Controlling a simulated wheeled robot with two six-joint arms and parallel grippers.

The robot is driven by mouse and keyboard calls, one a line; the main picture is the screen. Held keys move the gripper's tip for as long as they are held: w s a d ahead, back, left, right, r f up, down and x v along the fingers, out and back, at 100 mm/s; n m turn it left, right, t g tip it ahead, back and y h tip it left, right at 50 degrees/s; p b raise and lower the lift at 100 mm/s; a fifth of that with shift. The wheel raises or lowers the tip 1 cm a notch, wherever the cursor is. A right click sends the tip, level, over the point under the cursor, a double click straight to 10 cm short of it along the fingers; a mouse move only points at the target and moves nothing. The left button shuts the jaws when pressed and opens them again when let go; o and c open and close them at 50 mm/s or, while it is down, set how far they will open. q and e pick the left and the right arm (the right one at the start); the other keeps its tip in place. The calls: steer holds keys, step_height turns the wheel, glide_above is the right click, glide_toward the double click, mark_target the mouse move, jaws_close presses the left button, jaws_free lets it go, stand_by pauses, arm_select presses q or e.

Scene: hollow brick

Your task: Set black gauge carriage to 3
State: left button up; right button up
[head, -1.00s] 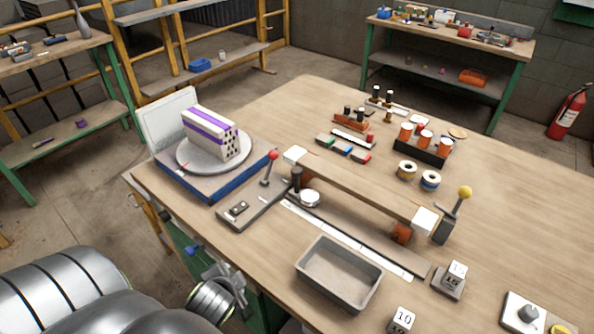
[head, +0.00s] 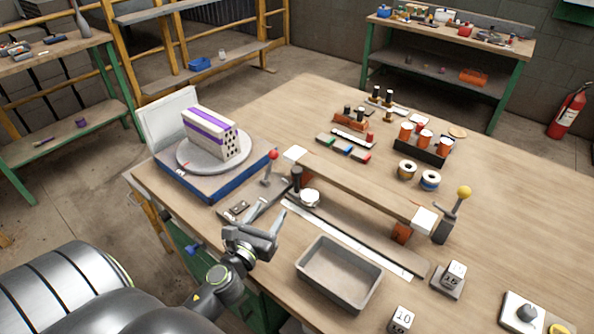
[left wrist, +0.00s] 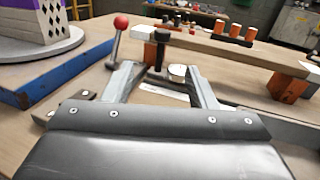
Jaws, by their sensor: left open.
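The black gauge carriage (head: 297,180) is a dark upright post with a knob at the left end of the long gauge rail, beside a round white dial (head: 310,197). A pale scale strip (head: 345,239) runs along the rail's front; its marks are too small to read. In the left wrist view the carriage (left wrist: 161,52) shows just beyond and between my fingertips. My left gripper (head: 268,212) is open and empty, in front of the carriage and a little to its left, apart from it as far as I can tell. My right gripper is out of view.
A red-knobbed lever (head: 272,156) stands left of the carriage, and a yellow-knobbed lever (head: 463,193) stands at the right. A grey tray (head: 338,274) sits in front of the rail. A hollow brick (head: 210,133) rests on a turntable. A raised wooden beam (head: 360,188) runs behind the carriage.

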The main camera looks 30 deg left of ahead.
mark_target(294, 175)
arm_select(q)
steer(key=w+a, duration=0.1)
steer(key=w, duration=0.4)
steer(key=w+a, duration=0.1)
steer(key=w, duration=0.5)
steer(key=w+a, duration=0.1)
steer(key=w, duration=0.5)
steer(key=shift+w, duration=0.15)
jaws_close()
